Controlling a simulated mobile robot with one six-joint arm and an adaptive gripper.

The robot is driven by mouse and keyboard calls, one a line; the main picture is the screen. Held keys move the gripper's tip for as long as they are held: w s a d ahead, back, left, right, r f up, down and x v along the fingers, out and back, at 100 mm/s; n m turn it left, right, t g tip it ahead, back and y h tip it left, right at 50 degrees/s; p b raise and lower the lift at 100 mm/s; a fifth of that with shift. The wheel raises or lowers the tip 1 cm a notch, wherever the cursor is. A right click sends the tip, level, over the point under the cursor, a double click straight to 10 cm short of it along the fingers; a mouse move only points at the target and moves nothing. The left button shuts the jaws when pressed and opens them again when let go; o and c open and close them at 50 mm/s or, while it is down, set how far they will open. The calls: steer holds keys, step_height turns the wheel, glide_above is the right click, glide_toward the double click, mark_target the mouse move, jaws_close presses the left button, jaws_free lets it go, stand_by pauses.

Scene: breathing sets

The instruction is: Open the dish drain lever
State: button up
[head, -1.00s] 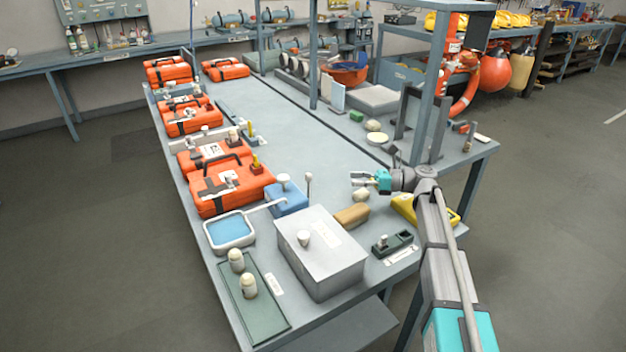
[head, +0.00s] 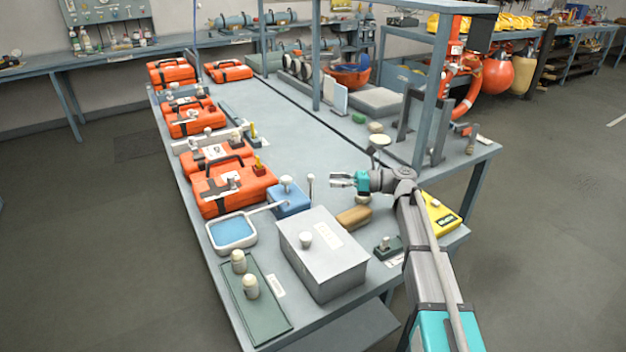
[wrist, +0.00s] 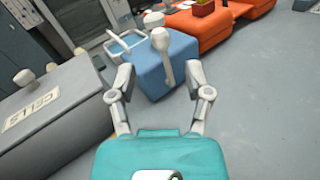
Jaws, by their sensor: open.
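A white dish (head: 232,231) of blue liquid stands at the front left of the bench. A thin pipe joins it to a blue box (head: 291,199). A pale upright lever (head: 311,188) with a rounded top stands at the box's right side. In the wrist view the lever (wrist: 163,55) stands in front of the blue box (wrist: 160,76), ahead of my fingers. The dish (wrist: 128,42) is partly hidden behind the box. My gripper (head: 334,180) is open and empty, to the right of the lever and apart from it.
A grey lidded box (head: 322,255) stands in front of the blue box, with a tan block (head: 353,217) at its right. Orange cases (head: 232,187) line the left edge. The bench middle (head: 300,140) is clear.

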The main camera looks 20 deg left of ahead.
mark_target(311, 181)
steer(key=shift+x, duration=3.6)
jaws_close()
